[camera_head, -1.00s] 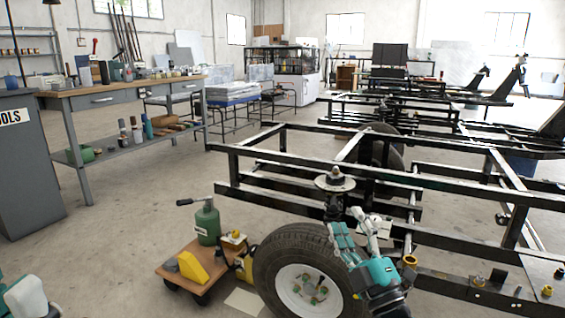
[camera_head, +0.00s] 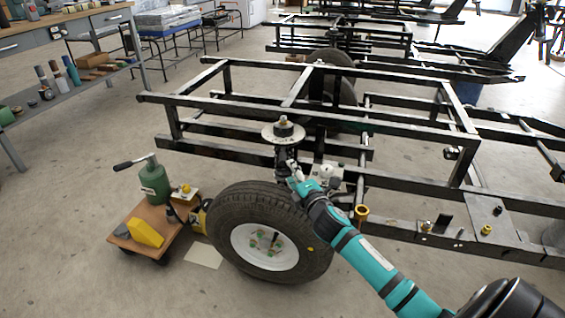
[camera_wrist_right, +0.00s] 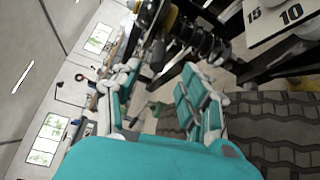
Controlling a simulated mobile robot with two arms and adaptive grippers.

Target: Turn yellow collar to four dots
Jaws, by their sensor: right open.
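The spring strut (camera_head: 285,150) stands upright behind the tyre, under a round top plate (camera_head: 283,132). In the right wrist view its dark coil (camera_wrist_right: 205,45) shows at the top, with a yellow ring (camera_wrist_right: 169,20), seemingly the yellow collar, beside it. Dots on the collar cannot be made out. My right gripper (camera_head: 294,180) is just above the tyre, close to the strut. In the wrist view my right gripper (camera_wrist_right: 160,95) has its fingers spread with nothing between them; the strut is beyond the fingertips. My left gripper is out of view.
The tyre (camera_head: 235,200) stands right beside my right gripper. Black frame rails (camera_head: 400,118) surround the strut. A white plate marked 15 and 10 (camera_wrist_right: 290,25) is near it.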

